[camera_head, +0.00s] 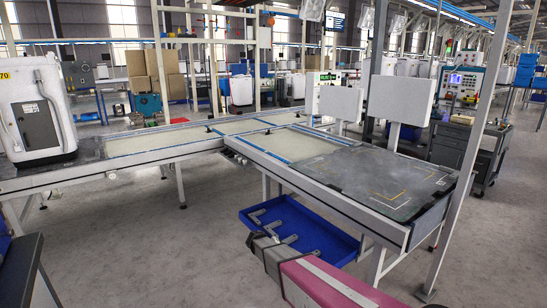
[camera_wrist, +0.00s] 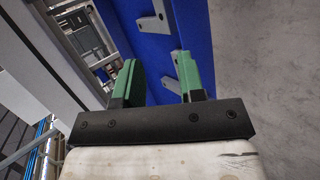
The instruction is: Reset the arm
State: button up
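My gripper (camera_wrist: 160,76) shows in the wrist view with its two green fingers apart and nothing between them. Beyond the fingers is a blue surface (camera_wrist: 133,38) with several grey bracket-like pieces on it. It looks like the blue tray (camera_head: 337,262), which is low beside the workbench in the head view. The gap between the fingertips and the tray is hard to judge. I cannot clearly make out my fingers in the head view.
The workbench (camera_head: 330,187) with a dark mat (camera_head: 385,176) stands just above and behind the tray. A conveyor (camera_head: 160,142) runs left, with a white machine (camera_head: 37,108) at its end. A post rises at right. Grey floor (camera_head: 150,240) is open at left centre.

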jog(key=s+d+r+m+g+y, duration=0.1)
jog(key=s+d+r+y, duration=0.4)
jog(key=s, duration=0.6)
jog(key=s+d+r+m+g+y, duration=0.1)
jog(key=s+d+r+m+y, duration=0.2)
jog(key=s+d+r, duration=0.6)
jog(key=s+y, duration=0.2)
jog(key=shift+s+d+r+g, duration=0.25)
jog(key=shift+s+d+g, duration=0.05)
jog(key=shift+s+d, duration=0.1)
